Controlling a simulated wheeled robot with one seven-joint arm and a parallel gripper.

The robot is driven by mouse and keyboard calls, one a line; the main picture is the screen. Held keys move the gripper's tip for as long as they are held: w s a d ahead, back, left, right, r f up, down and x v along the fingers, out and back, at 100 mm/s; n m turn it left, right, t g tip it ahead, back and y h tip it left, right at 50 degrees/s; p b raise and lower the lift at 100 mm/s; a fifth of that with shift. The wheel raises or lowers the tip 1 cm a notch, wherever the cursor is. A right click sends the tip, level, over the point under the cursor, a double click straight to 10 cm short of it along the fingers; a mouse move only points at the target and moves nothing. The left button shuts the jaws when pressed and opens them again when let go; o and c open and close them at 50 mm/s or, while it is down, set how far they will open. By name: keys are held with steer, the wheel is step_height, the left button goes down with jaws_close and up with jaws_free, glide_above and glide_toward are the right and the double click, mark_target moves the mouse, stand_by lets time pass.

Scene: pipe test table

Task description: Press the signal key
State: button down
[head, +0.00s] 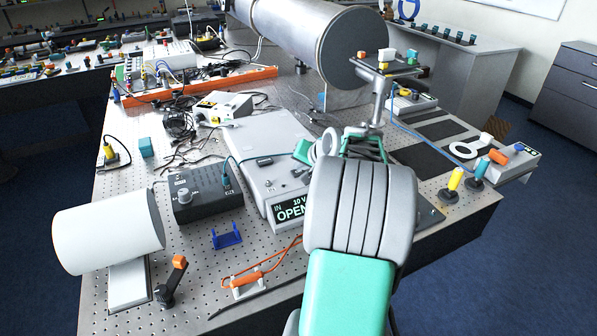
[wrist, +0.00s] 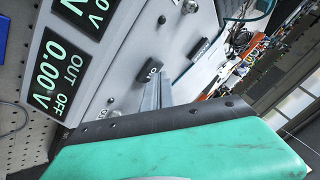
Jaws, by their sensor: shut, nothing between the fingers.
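A long grey instrument box (head: 258,150) lies on the table in the head view, with a dark display at its near end reading "IN", "10 V" and "OPEN". In the wrist view its grey face (wrist: 115,82) has green-lit displays, one reading "0.00 V OUT OFF". A small black key (wrist: 150,72) stands out from this face, and a second black piece (wrist: 199,48) is farther along. I cannot tell which one is the signal key. My gripper (wrist: 154,88) is shut and empty, its narrow grey tips close to the nearer black key; contact is unclear. In the head view my arm hides the fingertips.
A black box with knobs (head: 205,192) and a white cylinder (head: 108,230) stand to the left. An orange-handled lever (head: 174,277) and an orange-handled piece on a white stand (head: 247,284) are at the front. A large metal pipe (head: 300,40) is behind.

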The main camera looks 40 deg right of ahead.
mark_target(300, 173)
stand_by(0.3)
steer(key=shift+r+p, duration=0.55)
steer(key=shift+r, duration=0.2)
steer(key=shift+r+p, duration=1.65)
steer(key=shift+r, duration=0.95)
